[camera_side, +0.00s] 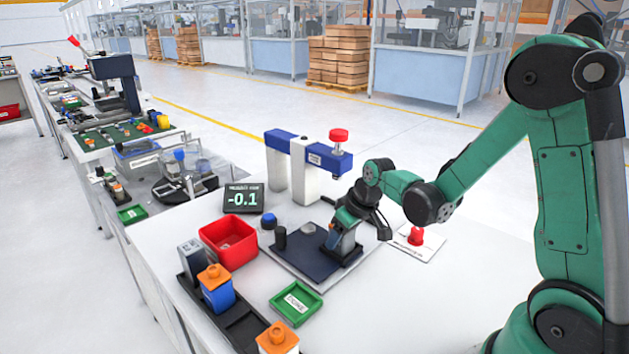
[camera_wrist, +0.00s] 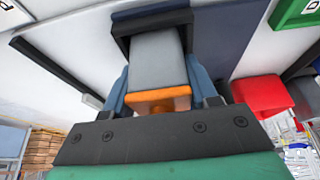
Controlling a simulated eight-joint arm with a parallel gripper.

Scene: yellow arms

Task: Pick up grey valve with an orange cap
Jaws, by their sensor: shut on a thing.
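The grey valve (camera_wrist: 157,60) with its orange cap (camera_wrist: 158,100) fills the middle of the wrist view, between my two blue-grey fingers. My gripper (camera_wrist: 158,82) is shut on it, one finger on each side. A dark frame surrounds the valve's far end. In the side view my gripper (camera_side: 345,225) reaches down over the valve (camera_side: 343,243) at the right part of a dark blue plate (camera_side: 300,262). The valve's lower end is by a dark holder there; I cannot tell whether it is seated or lifted.
A black tray (camera_side: 242,327) holds a blue valve with an orange cap (camera_side: 217,287) and other parts. A red bin (camera_side: 228,241), green tray (camera_side: 296,302) and display (camera_side: 243,198) stand nearby. A blue-topped press (camera_side: 310,155) is behind; a red button (camera_side: 416,236) is right.

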